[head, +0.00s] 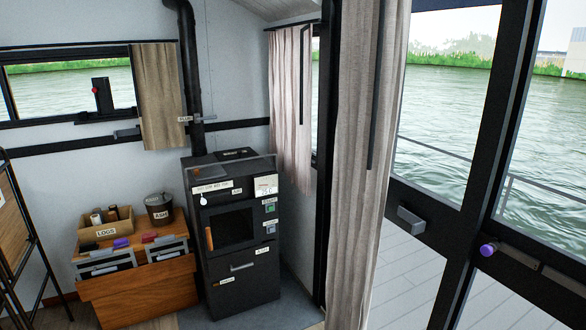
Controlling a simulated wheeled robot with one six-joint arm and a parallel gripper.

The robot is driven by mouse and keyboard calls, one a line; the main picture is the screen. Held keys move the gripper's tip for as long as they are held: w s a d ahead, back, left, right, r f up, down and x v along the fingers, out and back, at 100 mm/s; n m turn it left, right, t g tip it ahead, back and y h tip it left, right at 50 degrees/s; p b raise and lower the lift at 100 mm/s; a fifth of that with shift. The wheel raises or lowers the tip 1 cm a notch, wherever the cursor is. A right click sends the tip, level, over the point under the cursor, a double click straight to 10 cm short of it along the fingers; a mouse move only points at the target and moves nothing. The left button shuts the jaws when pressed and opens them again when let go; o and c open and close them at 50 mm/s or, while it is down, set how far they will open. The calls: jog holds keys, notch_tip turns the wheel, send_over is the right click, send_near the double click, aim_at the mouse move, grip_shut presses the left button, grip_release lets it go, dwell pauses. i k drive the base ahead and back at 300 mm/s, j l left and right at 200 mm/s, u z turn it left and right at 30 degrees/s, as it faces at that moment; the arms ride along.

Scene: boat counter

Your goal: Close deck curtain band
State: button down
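A long beige-grey curtain (358,190) hangs gathered at the left side of the glass deck door. A thin dark rod (376,95) hangs vertically in front of its upper part. I cannot make out a band around the curtain. The glass to its right is uncovered, with water and decking showing through. My gripper is not in view.
The black door frame (468,210) has a grey handle (411,219) and a purple knob (488,250). A black stove (236,235), a wooden log bench (140,290) and an ash bucket (159,208) stand left. Shorter curtains hang at the side window (291,110) and left window (160,95).

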aim_at(419, 225)
jog(key=i+l+u, duration=0.15)
jog(key=i, duration=0.95)
